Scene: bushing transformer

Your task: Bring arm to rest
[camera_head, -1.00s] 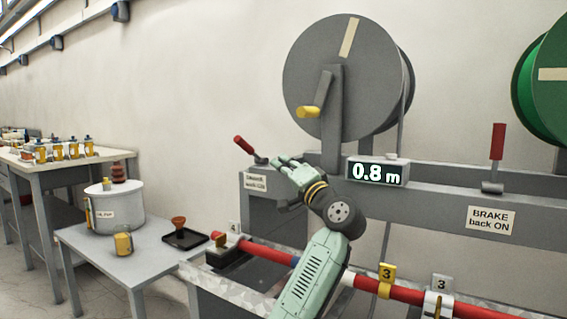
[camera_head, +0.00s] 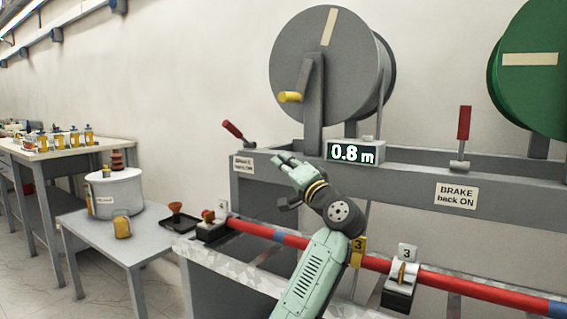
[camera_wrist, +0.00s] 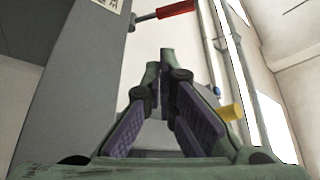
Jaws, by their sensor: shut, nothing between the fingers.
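My gripper (camera_head: 277,160) is at the end of my pale green arm, raised above the red bar and in front of the grey frame. In the wrist view my gripper (camera_wrist: 166,55) has its two fingertips close together, with nothing between them. The arm comes up from the bottom middle of the head view, bends at a dark joint, and points up and to the left. The gripper appears apart from the things around it.
A grey reel (camera_head: 325,75) with a yellow handle (camera_head: 290,97) stands behind. The red bar (camera_head: 450,281) runs below. Brake levers with red grips (camera_head: 232,130) (camera_head: 464,123) stand on the frame. A display (camera_head: 351,153) reads 0.8 m. A side table (camera_head: 135,245) holds a white pot (camera_head: 115,195).

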